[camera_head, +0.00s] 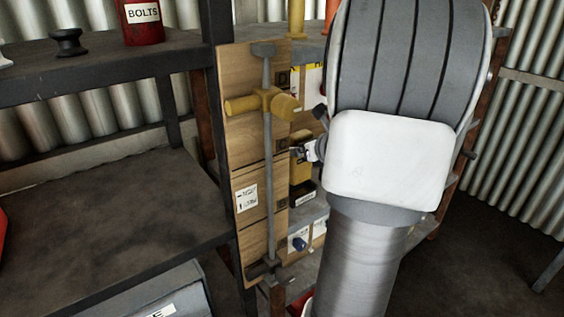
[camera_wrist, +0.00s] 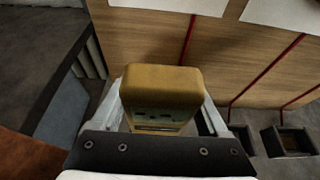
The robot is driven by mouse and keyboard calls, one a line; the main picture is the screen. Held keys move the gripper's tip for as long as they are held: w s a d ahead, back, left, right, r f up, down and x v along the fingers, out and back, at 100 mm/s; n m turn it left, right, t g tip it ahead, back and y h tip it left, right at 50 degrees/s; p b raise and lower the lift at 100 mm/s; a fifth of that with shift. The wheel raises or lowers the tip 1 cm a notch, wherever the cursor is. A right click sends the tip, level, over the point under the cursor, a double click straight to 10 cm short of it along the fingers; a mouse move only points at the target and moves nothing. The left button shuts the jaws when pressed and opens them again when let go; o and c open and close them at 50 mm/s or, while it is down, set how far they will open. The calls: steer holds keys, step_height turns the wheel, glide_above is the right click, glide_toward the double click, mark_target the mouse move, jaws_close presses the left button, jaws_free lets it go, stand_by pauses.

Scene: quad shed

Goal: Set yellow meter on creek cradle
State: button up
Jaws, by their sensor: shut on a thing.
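The yellow meter (camera_wrist: 160,86) is a boxy, rounded block with dark openings on its near face. In the wrist view it sits between the two pale fingers of my gripper (camera_wrist: 161,104), which is shut on it. In the head view my arm hides most of the gripper. A yellow block (camera_head: 300,173) shows just left of the arm there; I cannot tell whether it is the same meter. A small dark open holder (camera_wrist: 289,141) lies at the lower right of the wrist view. No readable label shows which holder is the creek cradle.
A dark shelf (camera_head: 110,215) stands at left, mostly bare. A red BOLTS can (camera_head: 139,22) and a black spool (camera_head: 68,42) stand above. Red lines cross the wood panel (camera_wrist: 240,60) beyond the meter.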

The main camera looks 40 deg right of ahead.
mark_target(294, 159)
steer(key=shift+f+b, duration=0.95)
steer(key=shift+f, duration=1)
steer(key=shift+f, duration=0.2)
steer(key=o, duration=1.4)
steer(key=shift+o, duration=0.2)
steer(key=shift+s+r, duration=0.25)
steer(key=shift+r, duration=0.15)
steer(key=p+v, duration=0.3)
steer(key=v, duration=0.8)
steer(key=shift+s, duration=0.2)
